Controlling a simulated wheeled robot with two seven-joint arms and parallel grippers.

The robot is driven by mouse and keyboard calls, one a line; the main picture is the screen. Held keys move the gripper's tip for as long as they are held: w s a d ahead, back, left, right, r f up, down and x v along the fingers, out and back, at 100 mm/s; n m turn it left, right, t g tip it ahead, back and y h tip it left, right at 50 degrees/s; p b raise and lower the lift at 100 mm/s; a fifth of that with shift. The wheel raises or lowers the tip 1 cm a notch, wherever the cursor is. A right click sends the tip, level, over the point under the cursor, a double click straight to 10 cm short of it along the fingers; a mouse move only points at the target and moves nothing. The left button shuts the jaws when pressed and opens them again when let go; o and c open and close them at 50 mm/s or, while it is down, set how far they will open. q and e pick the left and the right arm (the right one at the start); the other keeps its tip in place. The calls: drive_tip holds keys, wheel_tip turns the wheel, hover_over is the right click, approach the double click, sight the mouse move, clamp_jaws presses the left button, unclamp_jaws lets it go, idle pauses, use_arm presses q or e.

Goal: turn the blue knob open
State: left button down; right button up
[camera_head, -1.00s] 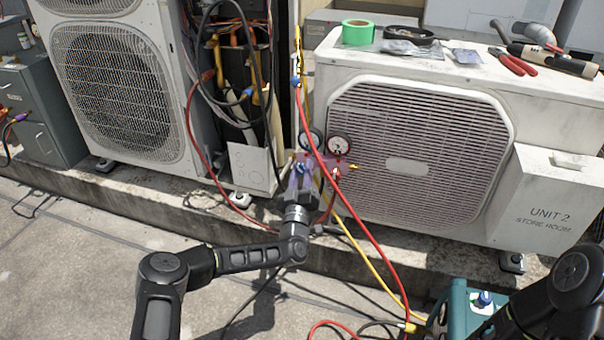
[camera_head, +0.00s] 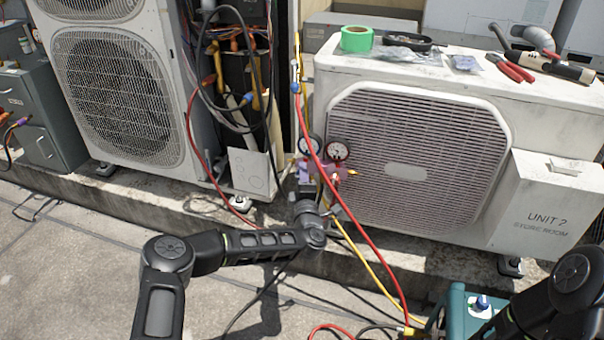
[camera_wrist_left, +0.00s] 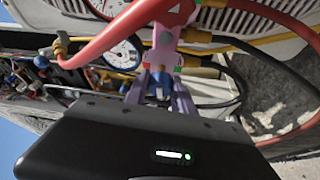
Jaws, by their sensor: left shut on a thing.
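The pink-purple gauge manifold (camera_head: 322,168) hangs in front of the right condenser unit, with a blue-side gauge (camera_head: 311,146) and a red-rimmed gauge (camera_head: 336,151). My left gripper (camera_head: 305,182) is in front of its left part, and the blue knob is hidden there in the head view. In the left wrist view the blue knob (camera_wrist_left: 158,84) lies between the two purplish fingers of my left gripper (camera_wrist_left: 159,94), which are shut on it. A gauge (camera_wrist_left: 124,56) shows just beside it. My right gripper is out of view.
A red hose (camera_head: 345,212) and a yellow hose (camera_head: 363,250) run past the manifold to a teal machine (camera_head: 457,300) at bottom right. The left condenser (camera_head: 115,95) and dark cables stand close on the left. The paved floor at lower left is mostly clear.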

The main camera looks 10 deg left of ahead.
use_arm(q)
drive_tip(key=n, duration=0.2)
drive_tip(key=n+g+p, duration=0.1)
drive_tip(key=n, duration=0.1)
drive_tip(key=shift+a+r+g+h+p, duration=0.1)
drive_tip(key=shift+r+g+h+p, duration=0.05)
drive_tip(key=shift+g+h+p, duration=0.2)
drive_tip(key=n+g+h+p, duration=0.1)
drive_tip(key=n, duration=0.2)
drive_tip(key=n+h, duration=0.1)
drive_tip(key=n, duration=0.1)
drive_tip(key=shift+a+n+g+h+p, duration=0.1)
drive_tip(key=shift+n+g+h+p, duration=0.2)
drive_tip(key=shift+n+g, duration=0.1)
drive_tip(key=shift+n+h, duration=0.65)
drive_tip(key=shift+n, duration=0.35)
drive_tip(key=c, duration=1.1)
unclamp_jaws()
drive_tip(key=shift+o, duration=0.2)
